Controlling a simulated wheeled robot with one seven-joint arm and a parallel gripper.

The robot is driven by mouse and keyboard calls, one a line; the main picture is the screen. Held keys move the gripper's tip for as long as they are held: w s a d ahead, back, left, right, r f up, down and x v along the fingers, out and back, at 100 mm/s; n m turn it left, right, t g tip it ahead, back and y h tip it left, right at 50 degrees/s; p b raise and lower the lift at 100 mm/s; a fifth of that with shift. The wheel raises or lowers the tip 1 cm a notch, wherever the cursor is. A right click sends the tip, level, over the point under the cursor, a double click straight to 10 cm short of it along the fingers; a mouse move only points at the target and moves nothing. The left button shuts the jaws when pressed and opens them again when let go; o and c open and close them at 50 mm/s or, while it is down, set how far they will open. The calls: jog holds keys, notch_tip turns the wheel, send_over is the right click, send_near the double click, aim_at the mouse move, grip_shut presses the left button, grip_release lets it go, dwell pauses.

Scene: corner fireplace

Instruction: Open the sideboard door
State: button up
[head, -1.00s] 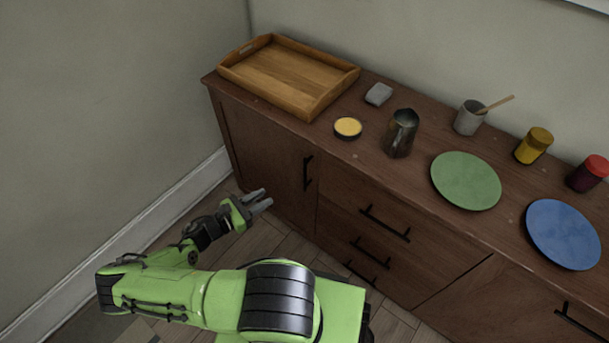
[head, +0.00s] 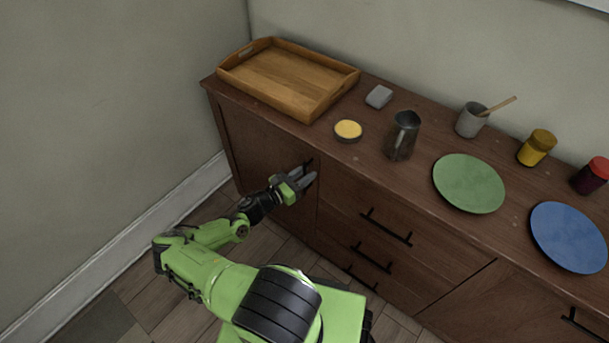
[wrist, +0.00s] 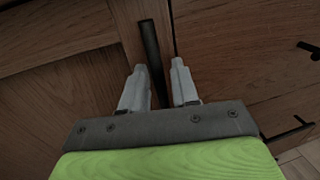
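The sideboard (head: 345,205) is dark brown wood, with a closed door (head: 255,150) at its left end. The door's black vertical bar handle (wrist: 151,50) sits near the door's right edge; in the head view it is mostly hidden behind my gripper. My gripper (head: 308,177) is at the handle, in front of the door. In the wrist view the two grey fingers of my gripper (wrist: 160,75) are apart, with the handle showing between them. I cannot tell whether either finger touches it.
Drawers with black bar handles (head: 386,227) are right of the door. On top are a wooden tray (head: 335,92), a metal pitcher (head: 403,137), a green plate (head: 468,183), a blue plate (head: 568,237) and jars. A wall stands to the left; the floor before the door is clear.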

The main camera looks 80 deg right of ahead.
grip_shut()
dwell(0.3)
